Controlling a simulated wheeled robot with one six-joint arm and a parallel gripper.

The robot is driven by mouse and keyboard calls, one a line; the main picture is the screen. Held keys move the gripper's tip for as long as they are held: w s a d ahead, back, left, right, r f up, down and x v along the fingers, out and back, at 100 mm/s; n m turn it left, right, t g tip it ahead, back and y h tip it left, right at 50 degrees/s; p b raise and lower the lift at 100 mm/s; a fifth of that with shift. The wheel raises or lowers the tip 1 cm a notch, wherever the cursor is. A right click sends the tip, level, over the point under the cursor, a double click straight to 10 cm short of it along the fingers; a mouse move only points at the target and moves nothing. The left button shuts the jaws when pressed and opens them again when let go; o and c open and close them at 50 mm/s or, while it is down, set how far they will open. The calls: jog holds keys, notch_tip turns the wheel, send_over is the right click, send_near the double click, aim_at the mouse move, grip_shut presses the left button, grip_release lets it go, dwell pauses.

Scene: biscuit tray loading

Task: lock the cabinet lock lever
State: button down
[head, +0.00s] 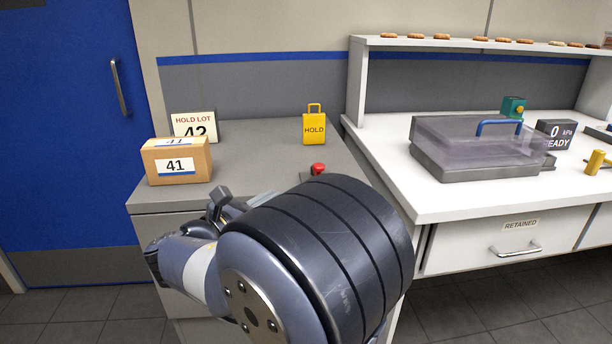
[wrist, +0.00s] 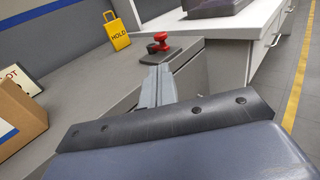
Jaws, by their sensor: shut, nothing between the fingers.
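A red lever (head: 318,168) with a rounded top sits on a small dark plate on the grey cabinet top, near its right front edge. I take it to be the lock lever; whether it stands locked or unlocked I cannot tell. In the wrist view, the red lever (wrist: 158,43) stands beyond the fingertips, with a gap that is hard to judge. My gripper (wrist: 155,72) is shut and empty, its fingers together and pointing toward the lever. In the head view my own arm hides most of the gripper.
On the cabinet top (head: 250,135) stand a yellow HOLD tag (head: 314,128), a carton marked 41 (head: 177,162) and a HOLD LOT 42 card (head: 194,124). To the right, a white bench (head: 450,204) carries a clear-lidded tray box (head: 470,145). The cabinet top around the lever looks clear.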

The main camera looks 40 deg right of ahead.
aim_at(316, 170)
jog(key=b+x, duration=0.2)
jog(key=x, duration=1.1)
jog(key=shift+a, duration=0.1)
jog(key=shift+t, duration=0.3)
jog(key=shift+s+n+t, duration=0.2)
jog(key=shift+n+t, duration=0.1)
jog(key=shift+n, duration=0.1)
